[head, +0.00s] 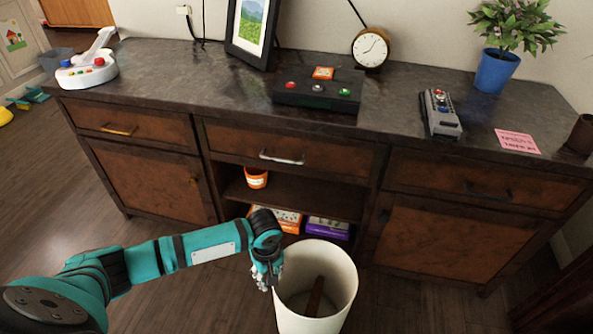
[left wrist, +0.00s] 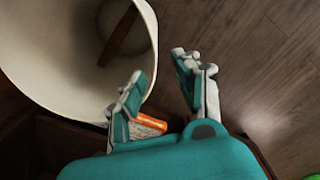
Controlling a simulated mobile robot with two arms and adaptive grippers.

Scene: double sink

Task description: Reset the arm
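My left arm (head: 200,248) is teal and reaches in from the left, in front of the dark wooden cabinet. My left gripper (head: 266,277) points down beside the left rim of a white bin (head: 342,272). In the left wrist view, my left gripper (left wrist: 157,80) has its two fingers spread apart with nothing between them. The bin (left wrist: 65,70) lies at upper left there, close to one finger; contact cannot be told. A brown stick-like object (head: 315,296) is inside the bin. My right gripper is in neither view.
The countertop holds a white joystick device (head: 87,72), a black button box (head: 318,92), a clock (head: 370,48), a grey device (head: 441,113), a pink note (head: 517,141) and a potted plant (head: 496,70). An orange jar (head: 256,178) and boxes (head: 327,228) sit on the open shelves.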

